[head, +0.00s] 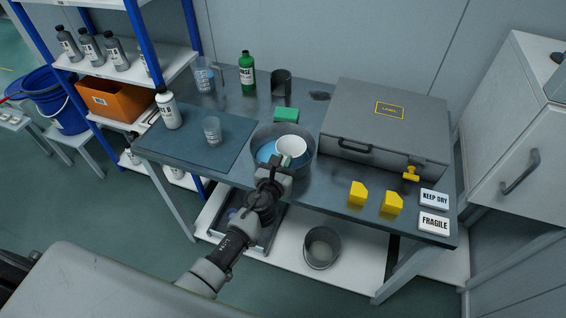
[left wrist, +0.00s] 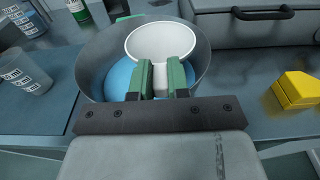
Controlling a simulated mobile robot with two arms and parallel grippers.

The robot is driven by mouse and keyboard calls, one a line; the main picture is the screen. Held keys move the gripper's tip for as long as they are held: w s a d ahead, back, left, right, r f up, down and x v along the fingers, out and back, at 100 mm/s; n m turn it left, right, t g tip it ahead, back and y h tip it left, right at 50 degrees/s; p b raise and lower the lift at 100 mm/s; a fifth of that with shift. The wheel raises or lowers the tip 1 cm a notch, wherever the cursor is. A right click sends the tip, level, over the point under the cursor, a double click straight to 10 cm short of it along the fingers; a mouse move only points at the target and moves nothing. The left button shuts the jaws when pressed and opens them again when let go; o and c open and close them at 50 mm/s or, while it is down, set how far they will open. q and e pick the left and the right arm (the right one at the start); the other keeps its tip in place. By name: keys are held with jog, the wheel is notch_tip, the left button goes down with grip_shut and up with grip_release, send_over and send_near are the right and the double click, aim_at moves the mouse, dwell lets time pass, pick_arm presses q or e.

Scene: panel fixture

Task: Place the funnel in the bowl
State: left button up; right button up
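A white funnel (head: 291,146) has its wide mouth facing up, within the rim of a large grey bowl (head: 298,173) on the workbench. Something blue (head: 266,152) shows inside the bowl. My left gripper (head: 285,162) reaches over the bowl's near rim. In the left wrist view, its green-padded fingers (left wrist: 161,82) are close together on both sides of the funnel's narrow white stem, below the cone (left wrist: 160,42). The grey bowl (left wrist: 198,40) surrounds the funnel there. The stem's lower end is hidden, so I cannot tell whether it touches the bottom. My right gripper is not in view.
A grey case (head: 385,125) stands right of the bowl, with yellow blocks (head: 357,193) in front. A clear beaker (head: 212,130) and white bottle (head: 168,110) stand left. A green block (head: 286,115) lies behind. The dark mat (head: 200,152) has free room.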

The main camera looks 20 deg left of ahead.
pick_arm(q)
jog(key=o, duration=0.4)
jog(key=shift+o, duration=0.2)
jog(key=shift+r+p, duration=0.75)
jog(key=s+r, duration=0.1)
jog(key=s, duration=1.1)
jog(key=shift+a, duration=0.2)
jog(key=s+a+f+n+g, duration=0.1)
jog(key=s+f+n+g, duration=0.3)
jog(key=f, duration=0.5)
jog(key=s+a+f+n+g, duration=0.1)
jog(key=s+f+n, duration=0.3)
jog(key=f+n, duration=0.4)
jog(key=s+a+f+n+g, duration=0.2)
jog(key=s+f+n+g, duration=0.15)
jog(key=f, duration=0.65)
jog(key=s+f+n+g, duration=0.2)
jog(key=s+f+n, duration=0.2)
jog(key=s, duration=0.5)
jog(key=s+a+f+n+g, duration=0.1)
jog(key=s+f+n+g, duration=0.1)
jog(key=s+f+n, duration=0.3)
jog(key=s+a+f+n+g+b, duration=0.1)
jog(key=s+f+n+g, duration=0.2)
jog(key=s+n, duration=0.6)
jog(key=s+f, duration=0.2)
jog(key=s, duration=0.1)
jog(key=shift+s+a+f+y, duration=0.15)
jog(key=shift+s+a+y, duration=0.05)
jog(key=shift+s+y, duration=0.15)
